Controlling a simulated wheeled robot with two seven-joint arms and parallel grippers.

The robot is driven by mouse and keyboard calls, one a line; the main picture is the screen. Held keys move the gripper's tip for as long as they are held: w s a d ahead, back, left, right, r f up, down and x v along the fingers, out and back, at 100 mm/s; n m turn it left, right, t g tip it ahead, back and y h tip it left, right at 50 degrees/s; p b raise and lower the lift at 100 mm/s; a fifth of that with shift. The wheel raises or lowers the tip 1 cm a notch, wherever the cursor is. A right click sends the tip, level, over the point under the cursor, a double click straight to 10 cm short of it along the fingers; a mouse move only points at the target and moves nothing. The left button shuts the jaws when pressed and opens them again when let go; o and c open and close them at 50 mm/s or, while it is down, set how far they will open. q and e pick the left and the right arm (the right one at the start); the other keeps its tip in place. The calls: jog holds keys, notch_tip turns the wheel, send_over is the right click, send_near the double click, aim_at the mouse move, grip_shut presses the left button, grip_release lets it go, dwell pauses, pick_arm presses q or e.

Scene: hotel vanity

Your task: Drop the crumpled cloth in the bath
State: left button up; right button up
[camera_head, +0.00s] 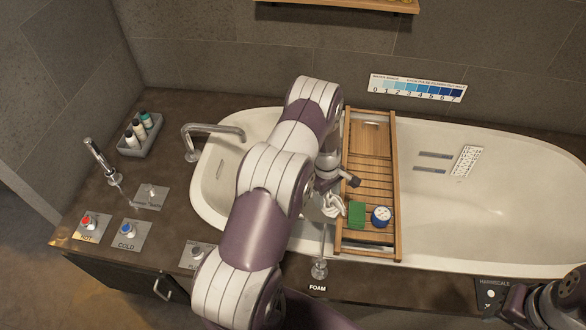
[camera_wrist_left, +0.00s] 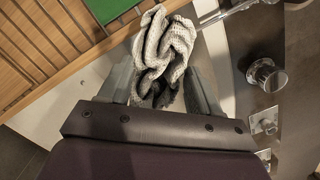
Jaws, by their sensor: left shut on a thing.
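The crumpled cloth (camera_wrist_left: 165,45) is white and grey, and it is held between the fingers of my left gripper (camera_wrist_left: 162,85) in the left wrist view. In the head view the cloth (camera_head: 332,205) shows small below the left gripper (camera_head: 338,188), beside the left edge of the wooden bath tray. The white bath (camera_head: 480,205) runs under the tray, and the cloth is over its near side, close to the front rim. My left arm hides part of the bath's left end. My right gripper (camera_head: 545,305) shows only partly at the bottom right corner, and its fingers are unclear.
The wooden tray (camera_head: 370,140) spans the bath and bears a green sponge (camera_head: 356,214) and a round blue-white tin (camera_head: 381,216). A faucet (camera_head: 213,130) stands at the left. A foam spout (camera_head: 320,268) stands on the front ledge. The bath's right side is open.

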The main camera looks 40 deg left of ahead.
pick_arm(q)
jog(key=w+a+f+n+t+y+b, duration=0.1)
jog(key=w+a+n+b, duration=0.15)
jog(key=a+n, duration=0.65)
jog(key=w+a+f+n+t+b, duration=0.1)
jog(key=a+n+b, duration=0.2)
jog(key=a+n, duration=0.6)
notch_tip(320, 180, down, 22)
jog(key=d+n+b, duration=0.1)
jog(key=d+b, duration=0.1)
jog(key=b, duration=1.4)
jog(key=shift+s+d+f+n+b, duration=0.2)
jog(key=shift+s+f+n+b, duration=0.1)
jog(key=shift+n, duration=0.1)
jog(key=o, duration=1.1)
jog(key=shift+r, duration=0.1)
notch_tip(320, 180, up, 12)
jog(key=s+p, duration=0.1)
jog(key=p, duration=0.2)
jog(key=shift+s+r, duration=0.25)
